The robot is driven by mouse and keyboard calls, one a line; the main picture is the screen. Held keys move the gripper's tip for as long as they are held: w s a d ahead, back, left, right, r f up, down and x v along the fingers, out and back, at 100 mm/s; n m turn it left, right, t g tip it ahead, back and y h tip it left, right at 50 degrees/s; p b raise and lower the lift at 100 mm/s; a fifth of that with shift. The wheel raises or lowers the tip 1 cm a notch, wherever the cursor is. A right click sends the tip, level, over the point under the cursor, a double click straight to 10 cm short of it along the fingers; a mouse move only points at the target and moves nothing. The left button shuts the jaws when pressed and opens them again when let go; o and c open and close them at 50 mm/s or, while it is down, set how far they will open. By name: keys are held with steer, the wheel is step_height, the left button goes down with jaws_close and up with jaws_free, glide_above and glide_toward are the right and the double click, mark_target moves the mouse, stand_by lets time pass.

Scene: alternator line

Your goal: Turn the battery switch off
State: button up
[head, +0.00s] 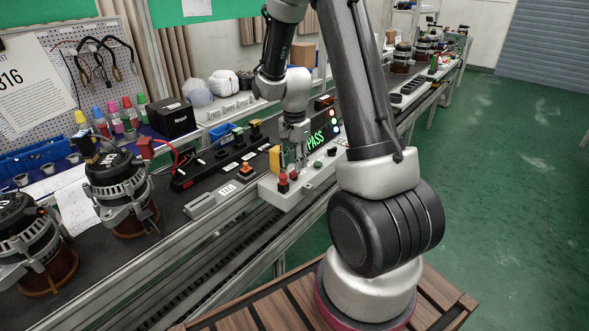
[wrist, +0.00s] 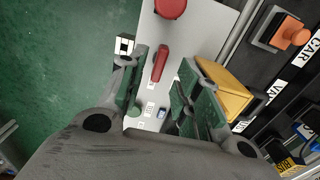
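A red lever handle (wrist: 160,63), which looks like the battery switch, stands on a pale control box (wrist: 148,30) in the wrist view. My gripper (wrist: 163,76) is open, with one green-padded finger on each side of the lever. I see no clear contact between the pads and the lever. In the head view my gripper (head: 294,143) points down over the control box (head: 283,199). A red part (head: 293,175) shows just under the fingers there. The switch's on or off marking cannot be read.
A red round button (wrist: 170,8) sits beyond the lever. A yellow block (wrist: 225,85) stands close to the right finger. A green button (wrist: 134,109) is near the left finger. A lit PASS display (head: 316,138) stands behind. Alternators (head: 118,185) stand left on the line.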

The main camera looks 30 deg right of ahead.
mark_target(295, 175)
steer(key=shift+f, duration=1.65)
jaws_close()
